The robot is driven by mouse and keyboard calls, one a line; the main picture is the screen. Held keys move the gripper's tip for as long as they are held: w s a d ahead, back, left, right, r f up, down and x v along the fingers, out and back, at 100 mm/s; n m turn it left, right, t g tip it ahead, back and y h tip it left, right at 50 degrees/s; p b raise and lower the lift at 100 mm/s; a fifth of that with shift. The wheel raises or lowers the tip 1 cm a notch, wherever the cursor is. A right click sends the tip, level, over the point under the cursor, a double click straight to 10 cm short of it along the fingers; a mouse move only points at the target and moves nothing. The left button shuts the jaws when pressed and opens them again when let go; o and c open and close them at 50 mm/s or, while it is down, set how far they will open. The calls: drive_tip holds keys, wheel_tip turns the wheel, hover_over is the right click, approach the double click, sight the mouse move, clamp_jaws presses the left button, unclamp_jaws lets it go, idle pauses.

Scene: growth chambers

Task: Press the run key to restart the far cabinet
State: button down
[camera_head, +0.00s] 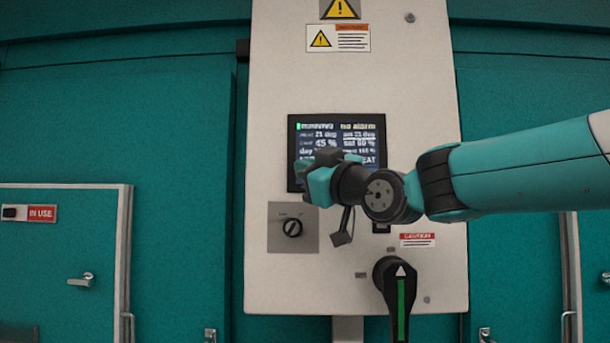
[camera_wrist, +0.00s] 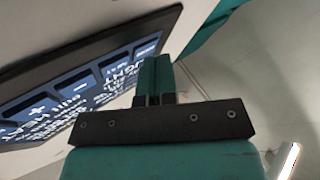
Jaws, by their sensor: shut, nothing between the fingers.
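The control panel (camera_head: 420,80) is a pale upright box with a dark-framed lit screen (camera_head: 350,128). The screen's top line seems to read "running" and "no alarm", with temperature and humidity figures below. My gripper (camera_head: 312,178) is shut and empty in front of the lower left part of the screen, hiding part of its bottom row. In the wrist view, the shut fingers (camera_wrist: 153,80) point towards the screen (camera_wrist: 75,95), which shows at left with blue keys, tilted in the picture. I cannot tell whether the fingertips touch it. I cannot pick out a run key label.
Below the screen are a rotary switch (camera_head: 292,228) on a grey plate and a large black handle (camera_head: 396,275) with a green stripe. Teal cabinet doors stand either side; the left one (camera_head: 60,250) bears an "IN USE" sign (camera_head: 40,213).

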drive_tip(key=shift+s, duration=0.1)
drive_tip(key=shift+s+b, duration=0.65)
drive_tip(key=shift+b, duration=0.05)
drive_tip(key=s+b, duration=0.3)
drive_tip(key=s, duration=0.2)
idle(0.7)
